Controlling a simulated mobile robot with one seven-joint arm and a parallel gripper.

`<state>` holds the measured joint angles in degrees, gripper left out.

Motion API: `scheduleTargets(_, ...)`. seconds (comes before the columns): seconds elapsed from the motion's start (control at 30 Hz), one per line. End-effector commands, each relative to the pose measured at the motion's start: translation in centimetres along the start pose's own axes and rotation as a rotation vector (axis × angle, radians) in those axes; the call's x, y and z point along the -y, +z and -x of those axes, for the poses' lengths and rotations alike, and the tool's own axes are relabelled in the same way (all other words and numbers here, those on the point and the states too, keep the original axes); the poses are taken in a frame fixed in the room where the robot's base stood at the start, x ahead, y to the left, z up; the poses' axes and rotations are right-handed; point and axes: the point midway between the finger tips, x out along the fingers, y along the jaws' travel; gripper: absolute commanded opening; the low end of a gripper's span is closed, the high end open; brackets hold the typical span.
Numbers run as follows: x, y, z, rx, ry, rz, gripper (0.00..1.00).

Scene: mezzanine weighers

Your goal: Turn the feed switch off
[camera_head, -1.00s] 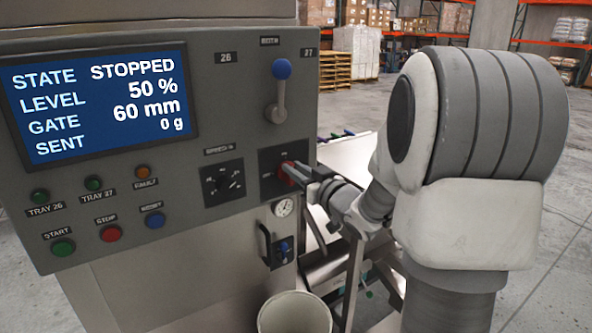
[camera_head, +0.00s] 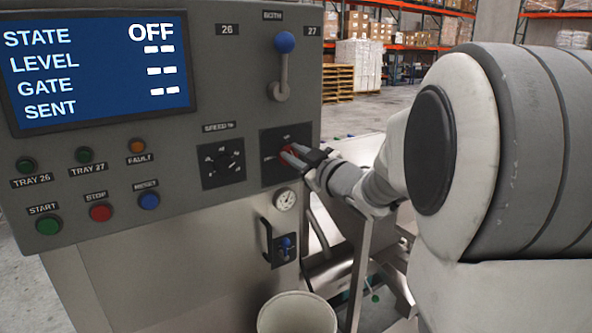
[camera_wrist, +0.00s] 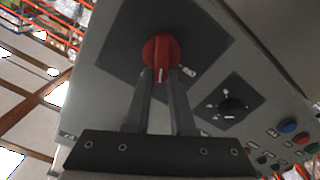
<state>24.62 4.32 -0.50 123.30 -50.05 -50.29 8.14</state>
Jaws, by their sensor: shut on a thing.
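The feed switch is a red rotary knob (camera_wrist: 160,52) on a dark square plate (camera_wrist: 178,40) of the grey control panel; in the head view the red knob (camera_head: 288,151) is partly hidden by my fingers. My gripper (camera_wrist: 162,78) is shut on the red knob, with one finger on each side of its handle. It also shows in the head view (camera_head: 293,155). The display (camera_head: 97,72) reads STATE OFF, with dashes in place of the other values.
A black speed dial (camera_head: 222,162) sits left of the switch. A blue-knobbed lever (camera_head: 284,42) is above it. Several push buttons, including the red stop button (camera_head: 100,212), are at lower left. A gauge (camera_head: 285,200) and a pale bucket (camera_head: 297,314) are below.

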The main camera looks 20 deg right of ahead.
Motion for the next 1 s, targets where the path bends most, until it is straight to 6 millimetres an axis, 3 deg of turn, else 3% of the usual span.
scheduleTargets(1.0, 1.9, 1.2, 0.0, 0.001, -0.001, 0.91, 0.0)
